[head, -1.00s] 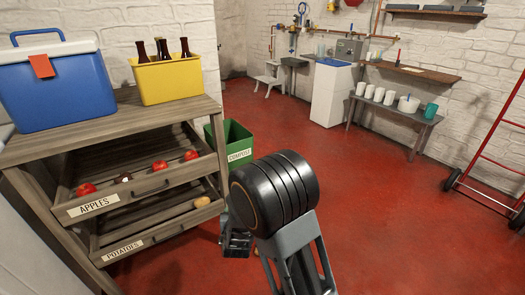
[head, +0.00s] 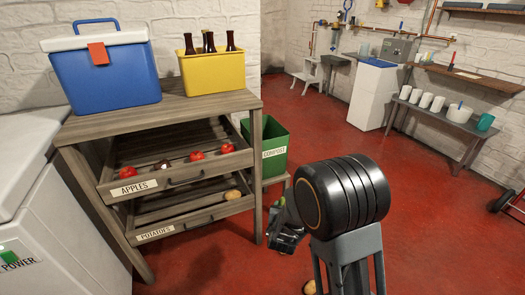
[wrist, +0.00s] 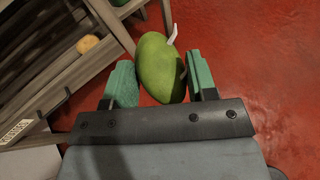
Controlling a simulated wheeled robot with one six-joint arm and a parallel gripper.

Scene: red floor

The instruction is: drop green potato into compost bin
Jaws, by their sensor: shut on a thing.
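The green potato (wrist: 160,68), with pale sprouts, is between the two green-padded fingers of my gripper (wrist: 161,82) in the wrist view. My gripper is shut on it. In the head view my gripper (head: 286,236) hangs in front of the rack's right side, and I cannot make out the green potato there. The green compost bin (head: 274,153), labelled COMPOST, stands behind and just right of the rack, beyond my gripper. Its open top faces up; its inside is mostly hidden.
The wooden rack (head: 258,178) has an apples drawer with red apples and a potatoes drawer with a tan potato (head: 232,194). Another tan potato (head: 309,287) shows low down. A white chest marked POWER (head: 60,210) stands at left. Red floor is open at right.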

